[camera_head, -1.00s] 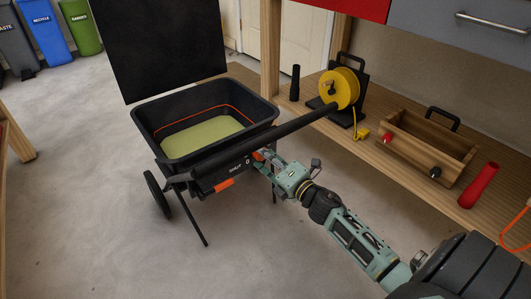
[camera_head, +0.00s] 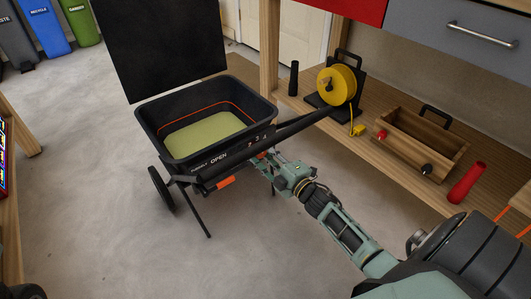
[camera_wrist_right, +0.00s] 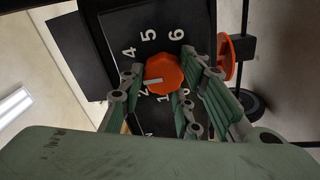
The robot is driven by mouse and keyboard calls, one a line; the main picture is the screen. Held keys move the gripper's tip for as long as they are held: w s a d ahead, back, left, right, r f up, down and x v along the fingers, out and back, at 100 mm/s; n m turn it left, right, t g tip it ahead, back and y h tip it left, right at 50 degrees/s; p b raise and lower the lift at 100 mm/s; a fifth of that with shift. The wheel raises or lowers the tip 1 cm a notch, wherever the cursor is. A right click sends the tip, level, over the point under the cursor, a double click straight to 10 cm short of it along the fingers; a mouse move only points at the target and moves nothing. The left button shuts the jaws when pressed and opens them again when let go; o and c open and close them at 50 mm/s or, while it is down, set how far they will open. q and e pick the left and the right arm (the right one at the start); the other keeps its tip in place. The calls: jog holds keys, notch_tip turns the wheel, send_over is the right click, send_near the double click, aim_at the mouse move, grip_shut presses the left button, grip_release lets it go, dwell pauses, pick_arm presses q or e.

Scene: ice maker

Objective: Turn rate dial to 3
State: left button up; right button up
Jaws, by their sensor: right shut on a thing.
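The orange rate dial (camera_wrist_right: 165,75) sits on the black numbered panel (camera_wrist_right: 118,30) of the spreader in the right wrist view. My right gripper (camera_wrist_right: 163,76) is shut on it, one finger on each side. The dial's white mark points left, near the 2; the 3 is hidden behind a finger. The 4, 5 and 6 show above. In the head view the black spreader (camera_head: 150,133) stands on wheels and legs, and my right gripper (camera_head: 263,158) reaches its panel side; the dial is hard to make out there. My left gripper is out of view.
The spreader's black handle bar (camera_head: 292,127) passes just above my right gripper. A wooden shelf (camera_head: 383,163) behind holds a yellow cord reel (camera_head: 336,84), a wooden tool box (camera_head: 400,148) and a red cylinder (camera_head: 467,183). The concrete floor (camera_head: 110,245) in front is clear.

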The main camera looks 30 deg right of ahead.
jog(key=shift+d+r, duration=0.1)
jog(key=shift+r, duration=0.1)
jog(key=o, duration=1.1)
jog(key=shift+c, duration=0.2)
jog(key=shift+f, duration=0.1)
jog(key=s, duration=0.8)
jog(key=s+d, duration=0.1)
jog(key=s, duration=0.3)
jog(key=shift+f, duration=0.15)
